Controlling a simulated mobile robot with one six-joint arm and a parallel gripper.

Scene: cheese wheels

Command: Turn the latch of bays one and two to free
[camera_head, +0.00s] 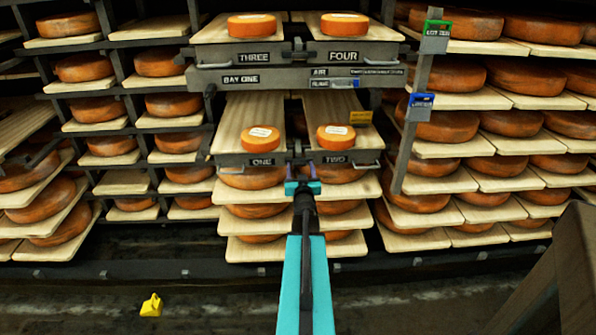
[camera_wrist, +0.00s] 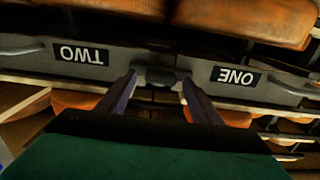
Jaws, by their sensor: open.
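The tray fronts labelled ONE (camera_head: 262,162) and TWO (camera_head: 334,158) sit side by side in the lower middle bay, each with a cheese wheel on its board. A dark latch piece (camera_wrist: 157,76) sits between the two labels in the wrist view, which shows them upside down. My gripper (camera_head: 303,180) is in front of the gap between ONE and TWO. In the wrist view its open fingers (camera_wrist: 158,88) straddle the latch piece from either side; contact cannot be told.
A grey post (camera_head: 412,130) with green and blue tags stands right. Cheese racks fill both sides. A yellow object (camera_head: 151,306) lies on the floor at left.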

